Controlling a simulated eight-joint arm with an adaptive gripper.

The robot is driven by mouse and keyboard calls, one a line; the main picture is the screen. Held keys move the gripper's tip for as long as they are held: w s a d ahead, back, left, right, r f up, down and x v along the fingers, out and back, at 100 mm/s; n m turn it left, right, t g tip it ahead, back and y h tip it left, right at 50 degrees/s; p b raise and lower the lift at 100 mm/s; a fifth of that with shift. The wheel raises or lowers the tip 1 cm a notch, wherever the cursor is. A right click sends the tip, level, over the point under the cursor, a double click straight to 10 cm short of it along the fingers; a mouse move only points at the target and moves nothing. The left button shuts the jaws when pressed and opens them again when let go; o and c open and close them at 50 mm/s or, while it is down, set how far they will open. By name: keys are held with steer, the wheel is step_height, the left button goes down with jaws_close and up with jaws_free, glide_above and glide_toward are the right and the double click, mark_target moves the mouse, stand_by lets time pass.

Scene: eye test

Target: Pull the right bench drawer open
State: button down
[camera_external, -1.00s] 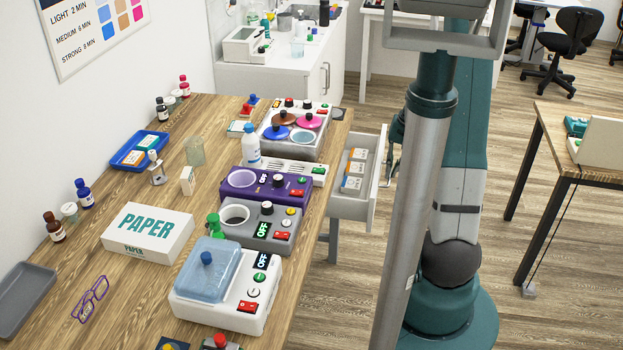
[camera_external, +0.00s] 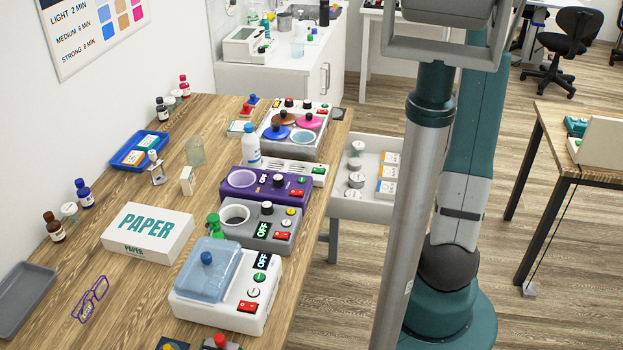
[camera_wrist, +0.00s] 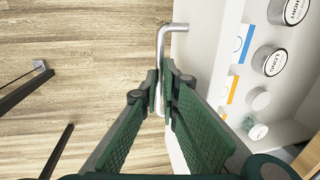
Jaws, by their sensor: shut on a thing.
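The white bench drawer (camera_external: 360,209) stands far out from the bench in the external view. It holds several round lidded tins (camera_external: 355,164) and small boxes with orange and blue marks (camera_external: 388,172). In the wrist view the drawer's white front wall (camera_wrist: 212,45) runs beside its grey metal bar handle (camera_wrist: 164,42). My gripper (camera_wrist: 162,88) has its green fingers closed around the handle bar. In the external view my arm's column hides the gripper, the handle and the drawer's front end.
A second table (camera_external: 578,165) stands at the right. Bare wooden floor (camera_wrist: 75,35) lies in front of the drawer.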

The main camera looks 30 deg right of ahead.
steer(key=shift+s+d, duration=0.7)
steer(key=shift+d, duration=0.05)
steer(key=c, duration=2.6)
jaws_free()
steer(key=shift+f, duration=0.1)
steer(key=shift+o, duration=0.2)
steer(key=shift+r, duration=0.25)
step_height(320, 180, up, 11)
steer(key=s+d, duration=0.1)
steer(key=shift+s+d+r, duration=0.2)
steer(key=shift+s+d, duration=0.1)
steer(key=shift+w+a, duration=0.1)
